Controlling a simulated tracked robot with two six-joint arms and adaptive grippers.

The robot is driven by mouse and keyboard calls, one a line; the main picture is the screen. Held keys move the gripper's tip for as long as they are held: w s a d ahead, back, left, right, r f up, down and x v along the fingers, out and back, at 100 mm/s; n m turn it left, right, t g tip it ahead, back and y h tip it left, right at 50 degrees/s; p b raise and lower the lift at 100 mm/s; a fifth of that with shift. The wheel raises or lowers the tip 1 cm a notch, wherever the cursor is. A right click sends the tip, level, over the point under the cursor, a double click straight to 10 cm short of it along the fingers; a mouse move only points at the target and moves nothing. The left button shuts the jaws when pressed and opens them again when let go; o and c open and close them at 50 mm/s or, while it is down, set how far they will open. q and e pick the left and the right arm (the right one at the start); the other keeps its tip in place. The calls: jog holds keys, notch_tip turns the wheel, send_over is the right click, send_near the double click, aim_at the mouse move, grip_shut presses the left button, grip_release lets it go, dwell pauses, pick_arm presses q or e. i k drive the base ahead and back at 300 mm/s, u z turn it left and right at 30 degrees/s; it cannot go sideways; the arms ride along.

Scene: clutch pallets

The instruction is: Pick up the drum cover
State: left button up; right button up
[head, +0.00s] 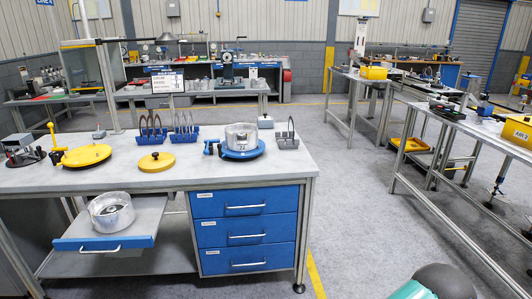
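No label in view marks the drum cover, and I cannot tell which part it is. A round silver metal drum (241,137) sits on a blue round base (241,152) at the back right of the near workbench. A second silver drum-shaped part (112,212), with an open centre, rests on the pulled-out shelf (158,215) under the bench's left side. A large yellow disc (85,156) and a smaller yellow disc with a knob (157,162) lie on the benchtop. Neither of my grippers is in view.
The near workbench (220,178) has blue drawers (245,203) on its right, all shut. Blue racks (185,137) and a grey rack (288,141) hold ring-shaped parts. A long metal table (480,130) stands at the right. The grey floor between them is clear.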

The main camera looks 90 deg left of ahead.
aim_at(155, 162)
jog(key=z, duration=1.25)
jog(key=i, duration=0.1)
jog(key=u, duration=2.15)
jog(key=i, duration=0.2)
jog(key=u, duration=1.7)
jog(key=i, duration=0.2)
jog(key=u, duration=1.55)
jog(key=k, duration=0.4)
jog(key=u, duration=0.5)
jog(key=i, duration=1.5)
jog(key=z, duration=0.5)
